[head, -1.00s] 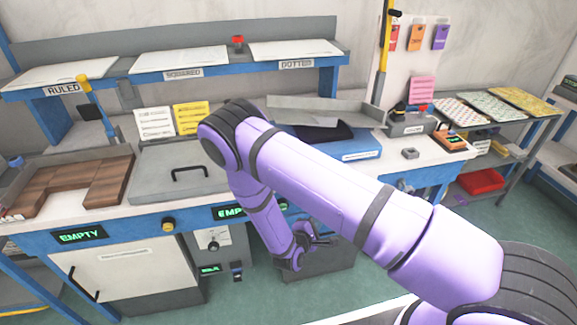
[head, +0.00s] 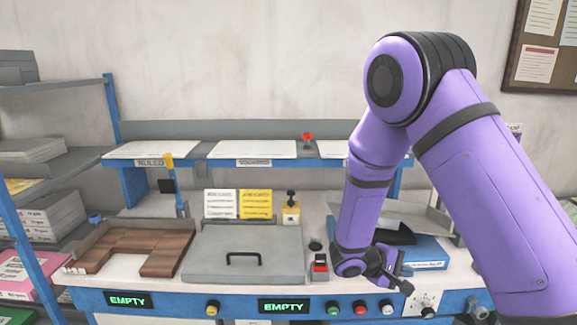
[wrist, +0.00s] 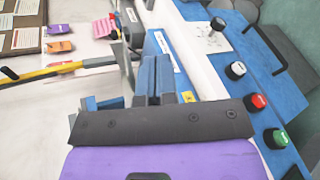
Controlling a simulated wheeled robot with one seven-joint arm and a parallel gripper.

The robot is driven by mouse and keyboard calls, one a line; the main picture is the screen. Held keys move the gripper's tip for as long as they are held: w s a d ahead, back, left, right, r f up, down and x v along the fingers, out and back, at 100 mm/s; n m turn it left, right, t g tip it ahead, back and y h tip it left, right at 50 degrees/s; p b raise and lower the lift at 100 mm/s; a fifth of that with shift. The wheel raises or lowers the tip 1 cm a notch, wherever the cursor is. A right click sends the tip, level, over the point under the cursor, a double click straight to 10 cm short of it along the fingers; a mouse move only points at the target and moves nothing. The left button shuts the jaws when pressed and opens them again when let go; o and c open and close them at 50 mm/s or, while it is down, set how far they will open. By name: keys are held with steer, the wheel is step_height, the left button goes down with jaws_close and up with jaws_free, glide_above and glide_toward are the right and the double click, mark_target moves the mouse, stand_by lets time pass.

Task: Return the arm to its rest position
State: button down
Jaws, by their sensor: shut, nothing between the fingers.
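My purple arm is folded upward on the right of the head view, with its elbow high against the wall. My gripper (head: 392,277) points down and to the right in front of the bench's right part, near the blue machine (head: 415,249). It is shut with nothing in it. In the wrist view the gripper fingers (wrist: 153,80) show as a narrow closed pair in the middle, over the bench edge. Part of the blue machine is hidden behind my arm.
The bench front carries several knobs (head: 360,308) just below my gripper. A grey lidded box (head: 243,262) and a wooden tray (head: 135,243) stand to the left. A paper shelf (head: 225,163) runs behind. A rack (head: 60,170) stands at far left.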

steer(key=s+d+r+m+g+y, duration=0.1)
steer(key=s+d+r+m+y, duration=0.15)
steer(key=s+r, duration=0.5)
steer(key=s+d+r+m+g+y, duration=0.2)
steer(key=s+r+m+y, duration=0.15)
steer(key=r, duration=0.75)
steer(key=s+a+r+t+y, duration=0.1)
steer(key=s+r+t+y, duration=0.2)
steer(key=s+r, duration=0.2)
steer(key=s+a+r+t+y, duration=0.2)
steer(key=s+r+y, duration=0.2)
steer(key=s, duration=0.7)
step_height(320, 180, up, 3)
steer(key=shift+a+f+m+t, duration=0.2)
steer(key=shift+m+t, duration=0.1)
steer(key=shift+t, duration=0.1)
steer(key=shift+d, duration=0.1)
